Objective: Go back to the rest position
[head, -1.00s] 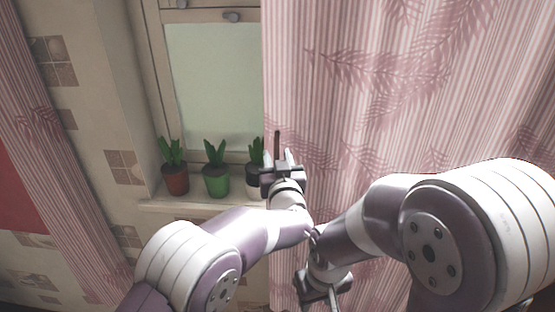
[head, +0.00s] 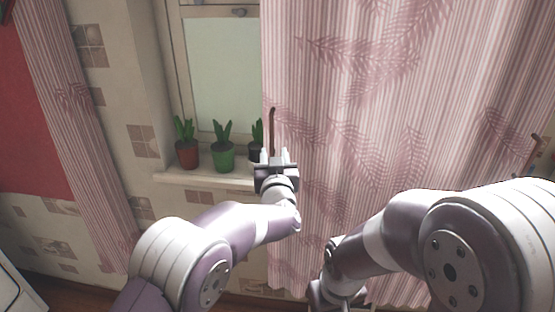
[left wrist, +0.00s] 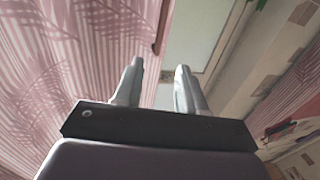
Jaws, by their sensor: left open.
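My left gripper (head: 275,160) is raised in front of the window and the edge of the pink curtain in the head view. Its two pale fingers stand apart in the left wrist view (left wrist: 160,72), with nothing between them. My right arm comes in from the right and bends down. Its gripper end (head: 335,294) is partly cut off by the bottom edge, so its fingers cannot be made out.
A striped pink curtain (head: 390,120) hangs behind both arms. Potted plants in a red pot (head: 187,156), a green pot (head: 223,158) and a dark pot stand on the windowsill (head: 200,180). A thin brown rod (head: 272,125) shows just beyond the left gripper.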

